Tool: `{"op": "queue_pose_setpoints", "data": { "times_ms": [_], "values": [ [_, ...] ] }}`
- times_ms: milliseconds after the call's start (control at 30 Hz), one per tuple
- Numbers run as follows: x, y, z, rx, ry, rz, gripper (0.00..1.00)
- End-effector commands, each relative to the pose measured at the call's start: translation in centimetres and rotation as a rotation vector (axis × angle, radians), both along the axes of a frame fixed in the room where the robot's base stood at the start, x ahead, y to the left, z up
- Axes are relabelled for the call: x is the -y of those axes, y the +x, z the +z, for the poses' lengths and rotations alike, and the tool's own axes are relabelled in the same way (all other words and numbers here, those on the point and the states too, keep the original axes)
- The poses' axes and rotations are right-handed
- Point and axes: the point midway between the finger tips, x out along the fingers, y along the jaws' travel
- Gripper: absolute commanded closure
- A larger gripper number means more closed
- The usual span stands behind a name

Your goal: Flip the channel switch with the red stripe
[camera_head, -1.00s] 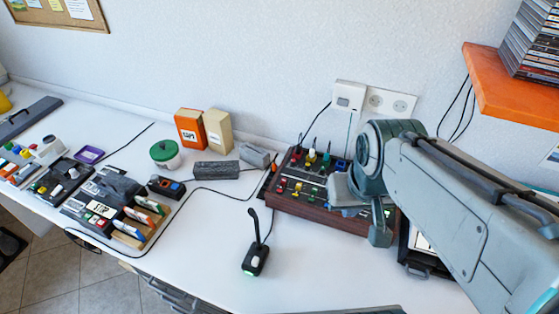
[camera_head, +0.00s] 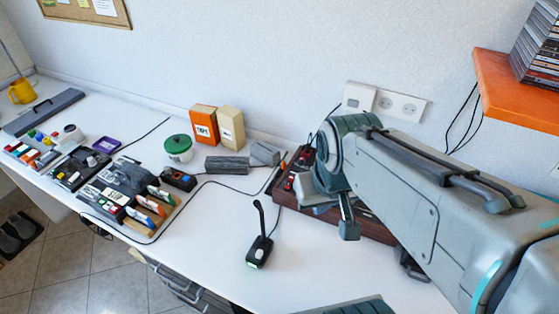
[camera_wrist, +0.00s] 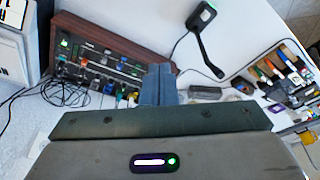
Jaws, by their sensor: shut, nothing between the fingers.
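The mixer console with wooden sides (camera_head: 377,228) stands on the white desk, right of centre in the head view, mostly hidden behind my arm. Some red switches show at its left end (camera_head: 290,182). In the wrist view the console (camera_wrist: 112,62) lies beyond my gripper, with several coloured switches and knobs on its dark panel. The red-striped switch cannot be told apart here. My gripper (camera_wrist: 160,70) is shut and empty, over the console's near right part in the wrist view. Whether it touches the panel cannot be told.
A desk microphone (camera_head: 260,245) stands left of the console. Orange (camera_head: 203,125) and cream boxes (camera_head: 231,129), a green-lidded jar (camera_head: 178,149) and grey blocks (camera_head: 227,165) stand at the back. An orange shelf (camera_head: 517,88) overhangs on the right.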

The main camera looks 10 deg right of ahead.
Motion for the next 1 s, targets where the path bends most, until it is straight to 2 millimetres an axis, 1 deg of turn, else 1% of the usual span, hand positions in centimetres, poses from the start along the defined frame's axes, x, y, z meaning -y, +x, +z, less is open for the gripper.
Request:
{"op": "queue_pose_setpoints", "data": {
  "times_ms": [67, 167, 267, 367, 467, 600, 667, 800, 900, 1000],
  "values": [
    [0.1, 0.5, 0.1, -0.009, -0.025, 0.039, 1.00],
    [0.4, 2.0, 0.2, -0.035, -0.096, 0.162, 1.00],
    [0.7, 4.4, 0.3, -0.081, -0.196, 0.368, 1.00],
    [0.9, 7.3, -0.1, -0.140, -0.293, 0.626, 1.00],
    [1.0, 10.3, -0.9, -0.198, -0.366, 0.897, 1.00],
    [0.8, 14.4, -2.5, -0.260, -0.429, 1.281, 1.00],
    [0.7, 16.2, -3.4, -0.276, -0.446, 1.448, 1.00],
    [0.2, 20.0, -5.6, -0.281, -0.465, 1.825, 1.00],
    [-0.2, 22.3, -7.1, -0.256, -0.472, 2.058, 1.00],
    [-0.5, 24.1, -8.4, -0.224, -0.481, 2.239, 1.00]
  ]
}}
